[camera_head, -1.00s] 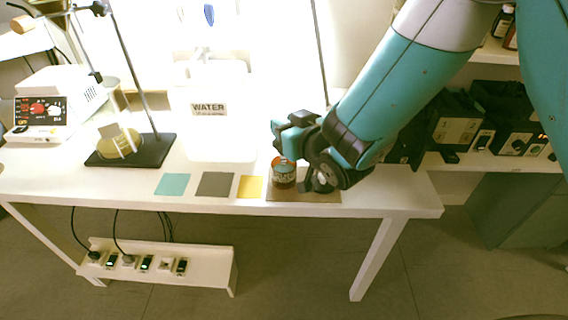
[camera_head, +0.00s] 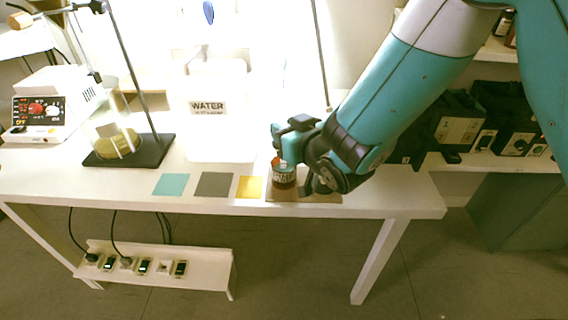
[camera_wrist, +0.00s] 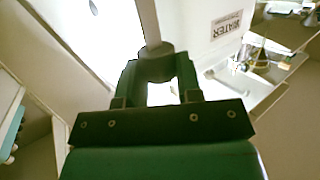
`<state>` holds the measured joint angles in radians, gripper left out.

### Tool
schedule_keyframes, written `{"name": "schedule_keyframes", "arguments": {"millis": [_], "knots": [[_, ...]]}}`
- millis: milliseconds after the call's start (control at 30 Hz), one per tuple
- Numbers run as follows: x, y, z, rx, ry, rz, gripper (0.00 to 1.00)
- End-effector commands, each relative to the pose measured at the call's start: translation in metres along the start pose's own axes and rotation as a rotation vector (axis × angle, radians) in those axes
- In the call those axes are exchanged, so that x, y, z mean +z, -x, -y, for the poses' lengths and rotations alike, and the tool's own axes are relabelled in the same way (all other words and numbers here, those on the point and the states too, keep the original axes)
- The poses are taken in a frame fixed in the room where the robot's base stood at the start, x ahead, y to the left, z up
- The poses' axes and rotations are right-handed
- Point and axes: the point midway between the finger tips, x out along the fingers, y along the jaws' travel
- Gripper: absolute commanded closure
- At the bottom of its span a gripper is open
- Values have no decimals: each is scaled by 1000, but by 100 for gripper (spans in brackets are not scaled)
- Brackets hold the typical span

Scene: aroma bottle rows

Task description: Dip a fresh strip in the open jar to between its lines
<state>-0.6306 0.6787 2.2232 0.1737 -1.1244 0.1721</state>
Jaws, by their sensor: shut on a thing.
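The strip's lines and any dipped end are hidden.
Teal (camera_head: 171,185), grey (camera_head: 215,184) and yellow (camera_head: 250,187) squares lie left of the mat. A container labelled WATER (camera_head: 220,145) stands behind them. A stand with a dark base (camera_head: 152,151) and a white device (camera_head: 52,112) are at left. Black devices (camera_head: 458,125) stand at right.

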Motion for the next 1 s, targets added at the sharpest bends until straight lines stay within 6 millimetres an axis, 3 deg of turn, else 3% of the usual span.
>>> {"name": "schedule_keyframes", "arguments": {"millis": [1000], "knots": [[9, -2, 0, 0, 0, -1, 83]]}}
